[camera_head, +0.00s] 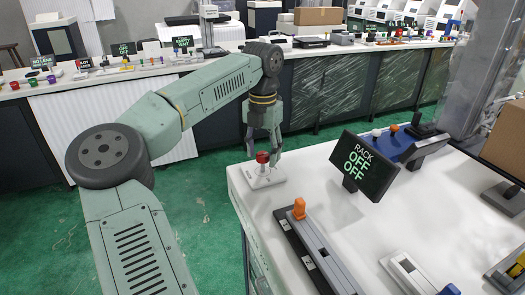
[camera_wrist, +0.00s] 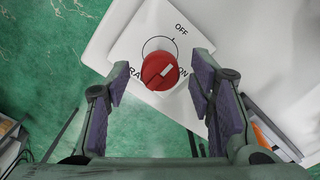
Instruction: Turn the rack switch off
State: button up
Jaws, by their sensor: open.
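The rack switch is a red rotary knob (camera_wrist: 160,70) on a white plate (camera_wrist: 135,45), marked OFF and ON in the wrist view. The knob's pale pointer mark slants toward the upper right, between the two labels. In the wrist view my open gripper (camera_wrist: 161,80) has one finger on each side of the knob, with gaps. A black display (camera_head: 364,165) reads RACK, OFF, OFF.
A dark rail with an orange knob (camera_head: 299,208) lies right of the switch. A blue device (camera_head: 395,143) stands behind the display on the white table (camera_head: 325,205). Benches with other switches and displays line the back, across green floor (camera_head: 190,215).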

aim_at(263, 154)
jog(key=shift+r, duration=0.1)
notch_tip(263, 154, up, 12)
dwell(0.4)
